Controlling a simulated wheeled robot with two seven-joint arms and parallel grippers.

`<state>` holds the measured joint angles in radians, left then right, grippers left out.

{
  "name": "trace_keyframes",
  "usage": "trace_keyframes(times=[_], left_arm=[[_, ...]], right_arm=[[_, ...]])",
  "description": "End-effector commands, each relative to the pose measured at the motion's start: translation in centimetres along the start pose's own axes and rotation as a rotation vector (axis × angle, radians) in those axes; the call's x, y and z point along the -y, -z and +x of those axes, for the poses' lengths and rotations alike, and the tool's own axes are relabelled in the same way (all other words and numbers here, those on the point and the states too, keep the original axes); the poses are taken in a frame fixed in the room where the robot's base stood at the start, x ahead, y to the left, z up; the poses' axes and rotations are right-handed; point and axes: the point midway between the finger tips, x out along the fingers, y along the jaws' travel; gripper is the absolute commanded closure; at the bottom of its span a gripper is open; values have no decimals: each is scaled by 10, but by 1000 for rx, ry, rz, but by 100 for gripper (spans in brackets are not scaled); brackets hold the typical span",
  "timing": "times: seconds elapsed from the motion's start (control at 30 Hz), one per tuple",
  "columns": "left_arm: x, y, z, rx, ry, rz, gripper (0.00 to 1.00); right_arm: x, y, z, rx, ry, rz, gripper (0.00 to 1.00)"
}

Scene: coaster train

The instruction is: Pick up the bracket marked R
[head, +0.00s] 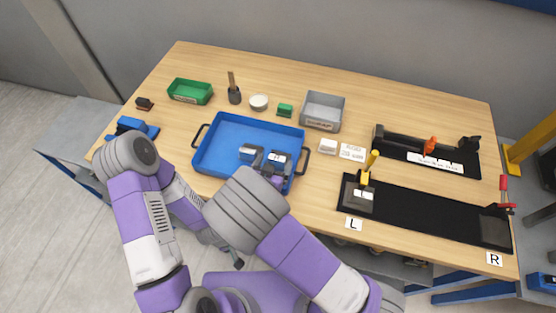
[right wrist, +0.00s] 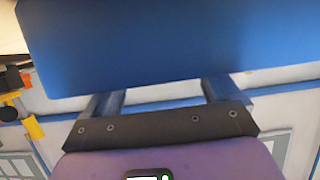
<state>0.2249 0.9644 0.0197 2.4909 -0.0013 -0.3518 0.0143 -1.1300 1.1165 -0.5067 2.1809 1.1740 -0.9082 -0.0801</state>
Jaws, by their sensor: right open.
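Each carries a small pale label; I cannot read the letters, so I cannot tell which is marked R. My right gripper (head: 276,175) is open at the tray's near right corner, close to the darker part and partly hidden by my arm. In the right wrist view a wide blue surface (right wrist: 170,45) fills the space beyond the fingers (right wrist: 160,98). My left gripper (head: 237,263) hangs low in front of the table; its jaws are unclear.
A green bin (head: 189,91), a grey bin (head: 322,110), a white dish (head: 259,102) and a green block (head: 285,110) stand behind the tray. A black fixture strip (head: 425,213), with a yellow-handled clamp (head: 369,168) and red-handled clamp (head: 504,192), lies at right.

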Motion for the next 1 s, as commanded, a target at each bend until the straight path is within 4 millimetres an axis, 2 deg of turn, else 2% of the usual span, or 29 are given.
trace_keyframes(times=[0.1, 0.33, 0.83, 0.87, 1.0], left_arm=[[0, 0, 1, 0, 0, 0, 66], [0, 0, 1, 0, 0, 0, 66], [0, 0, 1, 0, 0, 0, 66], [0, 0, 1, 0, 0, 0, 66], [0, 0, 1, 0, 0, 0, 66]], right_arm=[[0, -1, 9, 0, 0, -1, 11], [0, 0, 10, 0, 1, -1, 11], [0, 0, 10, 0, 1, -1, 87], [0, 0, 10, 0, 1, -1, 91], [0, 1, 10, -3, 1, 1, 91]])
